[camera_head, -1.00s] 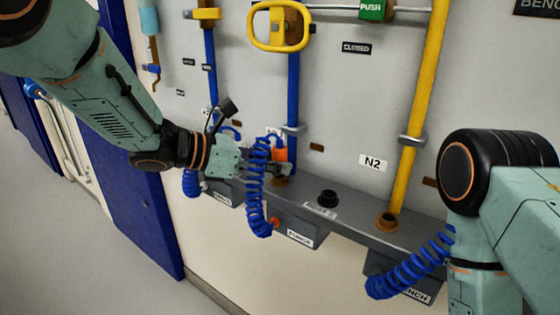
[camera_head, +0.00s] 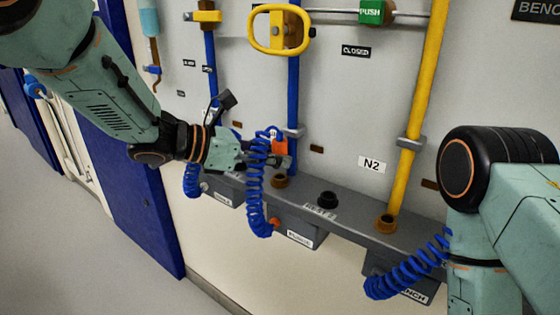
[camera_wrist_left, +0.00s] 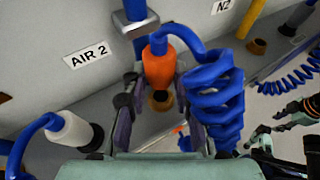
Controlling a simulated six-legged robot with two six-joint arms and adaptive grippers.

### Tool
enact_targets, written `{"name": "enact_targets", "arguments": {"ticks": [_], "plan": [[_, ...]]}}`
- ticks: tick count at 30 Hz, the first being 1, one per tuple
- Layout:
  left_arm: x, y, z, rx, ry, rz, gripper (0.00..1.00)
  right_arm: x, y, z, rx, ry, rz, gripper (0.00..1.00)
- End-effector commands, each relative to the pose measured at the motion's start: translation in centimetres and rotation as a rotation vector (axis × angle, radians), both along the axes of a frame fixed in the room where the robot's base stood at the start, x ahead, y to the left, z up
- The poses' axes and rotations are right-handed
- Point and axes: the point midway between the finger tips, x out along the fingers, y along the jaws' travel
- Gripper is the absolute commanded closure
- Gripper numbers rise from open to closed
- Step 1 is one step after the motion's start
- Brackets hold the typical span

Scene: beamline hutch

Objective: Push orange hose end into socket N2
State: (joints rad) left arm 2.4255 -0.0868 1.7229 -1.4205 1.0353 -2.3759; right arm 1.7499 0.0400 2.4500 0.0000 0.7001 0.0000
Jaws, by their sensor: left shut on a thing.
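The orange hose end (camera_head: 279,146) is held upright between the fingers of my left gripper (camera_head: 274,161), which is shut on it. In the left wrist view the orange end (camera_wrist_left: 159,68) sits between the two dark fingers (camera_wrist_left: 155,105), with its blue coiled hose (camera_wrist_left: 216,98) at their right. A brown socket (camera_head: 280,181) lies below the held end; a gap shows in the head view. The N2 label (camera_head: 372,164) is on the wall, above and between a black socket (camera_head: 327,199) and a brown socket (camera_head: 386,223) under the yellow pipe.
A grey ledge (camera_head: 350,222) carries the sockets. A white hose end (camera_wrist_left: 72,130) stands left in the wrist view. Another blue coil (camera_head: 405,275) hangs near my right arm. Teal and black gripper parts (camera_wrist_left: 285,123) show at the wrist view's right, unclear in opening.

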Motion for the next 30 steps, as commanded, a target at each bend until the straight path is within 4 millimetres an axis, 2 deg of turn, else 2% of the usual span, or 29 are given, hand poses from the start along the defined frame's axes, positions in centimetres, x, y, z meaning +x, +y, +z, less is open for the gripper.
{"name": "enact_targets", "arguments": {"ticks": [30], "plan": [[0.0,0.0,4.5,0.000,-0.001,0.000,1.00,0.0,0.0,2.5,0.000,0.000,0.000,0.60]]}}
